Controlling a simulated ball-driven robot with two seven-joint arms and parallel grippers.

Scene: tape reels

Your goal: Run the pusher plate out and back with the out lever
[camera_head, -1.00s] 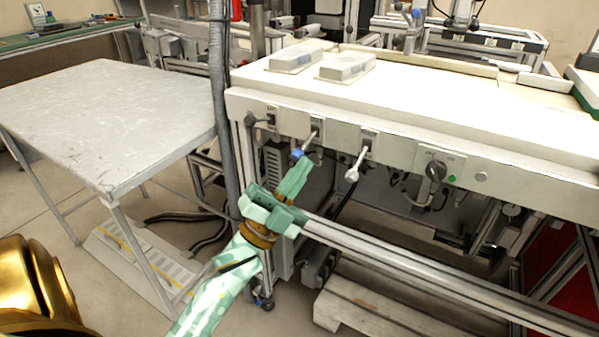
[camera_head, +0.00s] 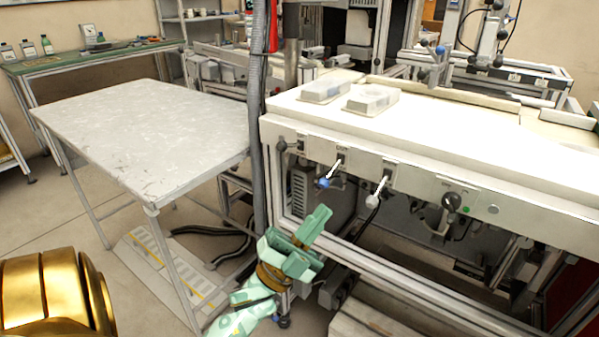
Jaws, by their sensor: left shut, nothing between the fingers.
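Under the front edge of the white machine bench hang several levers. One has a blue ball (camera_head: 325,182) and points down and toward me. The small labels above are too blurred to read surely, so I cannot tell which says out. My left gripper (camera_head: 321,213), pale green, is shut and empty, below the blue-ball lever and apart from it. My right gripper is out of view. I cannot make out the pusher plate.
Two clear-lidded boxes (camera_head: 372,99) lie on the machine top (camera_head: 440,125). A black rotary switch (camera_head: 451,202) and a green button (camera_head: 466,210) sit further right. A bare grey table (camera_head: 150,125) stands at left, and a thick grey hose (camera_head: 257,110) runs between it and the machine.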

